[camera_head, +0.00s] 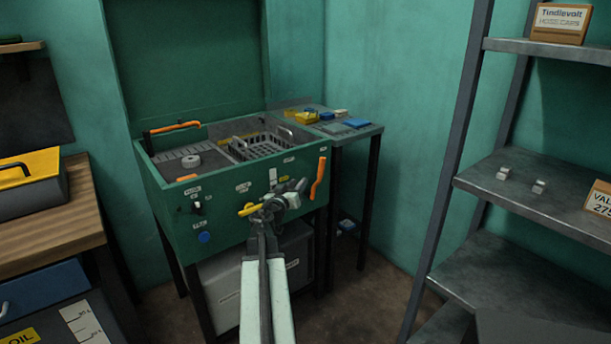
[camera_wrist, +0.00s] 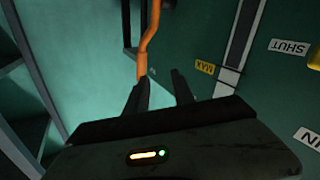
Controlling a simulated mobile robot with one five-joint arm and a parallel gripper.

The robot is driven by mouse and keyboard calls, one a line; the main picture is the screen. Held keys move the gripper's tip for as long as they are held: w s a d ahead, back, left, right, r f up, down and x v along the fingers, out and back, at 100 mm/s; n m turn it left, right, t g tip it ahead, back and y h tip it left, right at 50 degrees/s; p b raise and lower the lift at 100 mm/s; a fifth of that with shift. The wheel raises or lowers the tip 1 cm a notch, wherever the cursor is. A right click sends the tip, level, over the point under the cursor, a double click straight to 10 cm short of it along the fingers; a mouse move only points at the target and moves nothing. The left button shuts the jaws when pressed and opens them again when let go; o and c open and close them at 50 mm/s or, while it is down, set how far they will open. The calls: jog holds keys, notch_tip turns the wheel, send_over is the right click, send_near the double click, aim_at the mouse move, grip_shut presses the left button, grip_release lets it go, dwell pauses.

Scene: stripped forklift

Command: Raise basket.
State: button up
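The grey wire basket (camera_head: 262,147) sits low in the right part of the green washer tub (camera_head: 225,222), with its handles standing above the rim. An orange lever (camera_head: 319,178) is on the tub's front right corner; it also shows in the wrist view (camera_wrist: 148,38), running down to near the left fingertip. My gripper (camera_head: 301,185) is in front of the tub's front panel, a little left of the lever. In the wrist view its fingers (camera_wrist: 160,78) are apart with nothing between them. Whether a finger touches the lever I cannot tell.
A yellow handle (camera_head: 248,209) and a blue knob (camera_head: 204,237) are on the front panel. A side table (camera_head: 362,133) with small items stands right of the tub. A metal shelf (camera_head: 540,195) is at right, a wooden bench (camera_head: 70,215) at left. Floor between is clear.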

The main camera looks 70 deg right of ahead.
jog(key=c, duration=0.5)
jog(key=shift+s+n, duration=0.15)
jog(key=shift+n, duration=0.45)
grip_shut()
jog(key=n+g+y+p, duration=0.3)
jog(key=n+g+p, duration=0.2)
jog(key=n+p, duration=0.45)
send_near(320, 167)
jog(key=b+x, duration=0.3)
jog(key=x, duration=0.4)
jog(key=shift+a, duration=0.1)
